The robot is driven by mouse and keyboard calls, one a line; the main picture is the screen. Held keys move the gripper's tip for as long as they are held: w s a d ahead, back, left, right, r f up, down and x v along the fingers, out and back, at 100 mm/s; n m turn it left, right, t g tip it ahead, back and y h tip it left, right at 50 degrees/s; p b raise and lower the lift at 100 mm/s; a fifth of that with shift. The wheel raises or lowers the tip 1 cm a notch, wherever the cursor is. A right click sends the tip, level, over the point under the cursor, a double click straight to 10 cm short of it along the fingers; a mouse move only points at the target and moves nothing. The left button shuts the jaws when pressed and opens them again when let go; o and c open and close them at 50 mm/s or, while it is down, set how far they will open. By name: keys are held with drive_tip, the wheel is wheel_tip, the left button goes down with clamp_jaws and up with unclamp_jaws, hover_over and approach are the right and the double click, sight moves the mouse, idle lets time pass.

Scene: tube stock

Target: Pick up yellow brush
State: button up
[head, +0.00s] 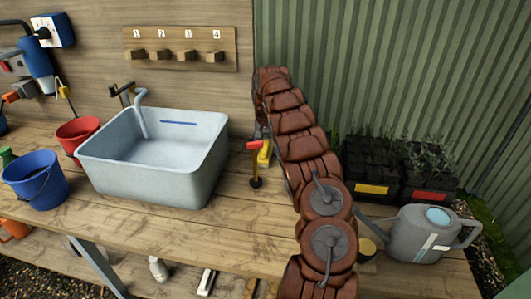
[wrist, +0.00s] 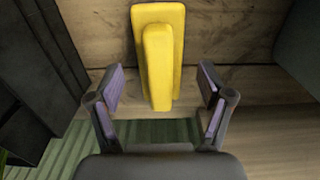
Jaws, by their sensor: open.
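The yellow brush (wrist: 160,60) shows in the wrist view as a yellow block with a raised bar along its middle. In the head view a yellow piece of it (head: 265,153) shows beside my brown arm, which hides the rest. My gripper (wrist: 160,78) is open, with one purple-padded finger on each side of the brush's lower end in the wrist view. Clear gaps show between both pads and the brush. I cannot tell how far the brush is in depth. In the head view my gripper is mostly hidden behind my arm.
A red-topped tool with a dark round foot (head: 256,183) stands close to the brush. A grey sink (head: 190,185) is to the left, with red (head: 80,133) and blue (head: 38,180) buckets. Black plant trays (head: 385,160) and a grey watering can (head: 412,232) are right.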

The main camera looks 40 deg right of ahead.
sight(265, 146)
drive_tip(key=shift+a+f+p, duration=0.1)
drive_tip(key=shift+f+p, duration=0.25)
drive_tip(key=shift+f, duration=1.15)
drive_tip(key=c, duration=1.4)
drive_tip(key=shift+r, duration=0.15)
wheel_tip(265, 146, up, 10)
drive_tip(key=shift+f+b, duration=0.1)
drive_tip(key=shift+b, duration=0.9)
